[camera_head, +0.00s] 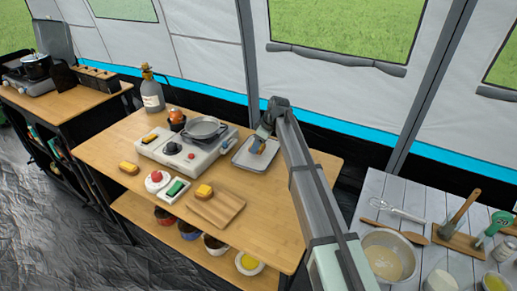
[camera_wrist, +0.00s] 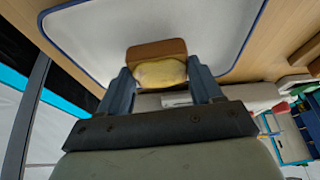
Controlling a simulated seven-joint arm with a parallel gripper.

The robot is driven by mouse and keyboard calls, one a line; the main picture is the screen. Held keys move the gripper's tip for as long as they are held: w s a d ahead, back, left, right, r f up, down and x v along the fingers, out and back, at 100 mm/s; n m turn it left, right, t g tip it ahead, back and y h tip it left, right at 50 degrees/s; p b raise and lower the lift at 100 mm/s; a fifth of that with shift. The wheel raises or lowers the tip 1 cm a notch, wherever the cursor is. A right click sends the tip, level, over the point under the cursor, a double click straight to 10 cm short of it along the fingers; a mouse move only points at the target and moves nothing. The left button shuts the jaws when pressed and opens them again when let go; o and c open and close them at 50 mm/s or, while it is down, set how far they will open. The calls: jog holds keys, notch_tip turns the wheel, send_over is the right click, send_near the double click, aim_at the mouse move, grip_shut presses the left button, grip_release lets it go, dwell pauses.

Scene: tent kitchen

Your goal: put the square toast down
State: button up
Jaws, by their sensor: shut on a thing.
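My gripper (camera_head: 261,140) is over the white tray with a dark blue rim (camera_head: 241,160), right of the stove. It is shut on the square toast (camera_wrist: 157,50), a brown piece with a yellow face. In the wrist view my gripper (camera_wrist: 160,80) has one finger on each side of the toast. The tray (camera_wrist: 210,25) lies behind the toast in that view. In the head view the toast (camera_head: 258,147) is small and partly hidden by my gripper. I cannot tell whether it touches the tray.
A two-part stove (camera_head: 182,152) with a grey pan (camera_head: 203,127) stands left of the tray. A wooden board (camera_head: 222,208) with a yellow-topped piece (camera_head: 204,191) lies in front. Another bread piece (camera_head: 129,168) lies at the left. Bare tabletop (camera_head: 265,200) shows in front of the tray.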

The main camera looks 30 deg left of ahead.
jog(key=shift+f, duration=1.15)
jog(key=shift+f, duration=0.15)
jog(key=o, duration=1.1)
jog(key=v, duration=1.2)
